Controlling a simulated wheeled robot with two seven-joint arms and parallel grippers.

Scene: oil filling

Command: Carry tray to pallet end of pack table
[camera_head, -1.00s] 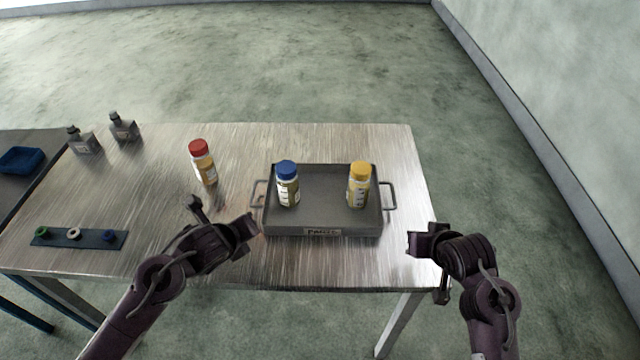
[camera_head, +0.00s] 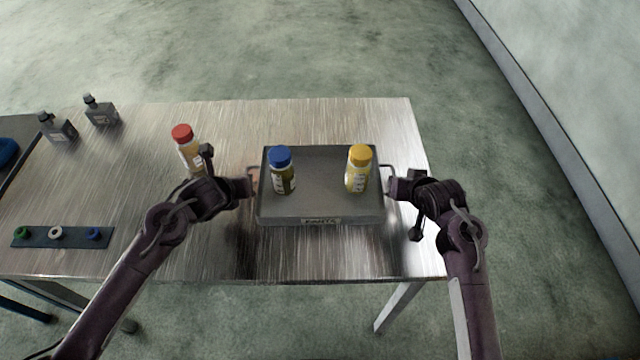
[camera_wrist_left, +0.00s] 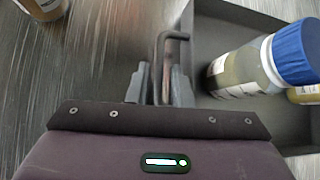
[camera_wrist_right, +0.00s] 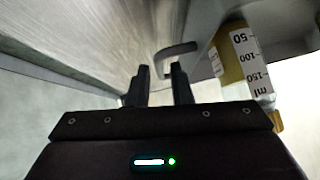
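The grey metal tray (camera_head: 320,208) lies on the pack table, with a loop handle at each side. A blue-capped bottle (camera_head: 283,172) and a yellow-capped bottle (camera_head: 358,170) stand in it. My left gripper (camera_head: 250,187) is at the tray's left handle; in the left wrist view the handle (camera_wrist_left: 172,36) lies between its parted fingers (camera_wrist_left: 162,84). My right gripper (camera_head: 392,187) is beside the right handle; in the right wrist view this handle (camera_wrist_right: 178,48) is just beyond the tips of its open fingers (camera_wrist_right: 159,82).
A red-capped bottle (camera_head: 187,148) stands close behind my left gripper. Two grey bottles (camera_head: 101,110) stand at the back left. A dark strip with coloured rings (camera_head: 75,236) lies at the front left. The table (camera_head: 330,252) is bare in front of the tray.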

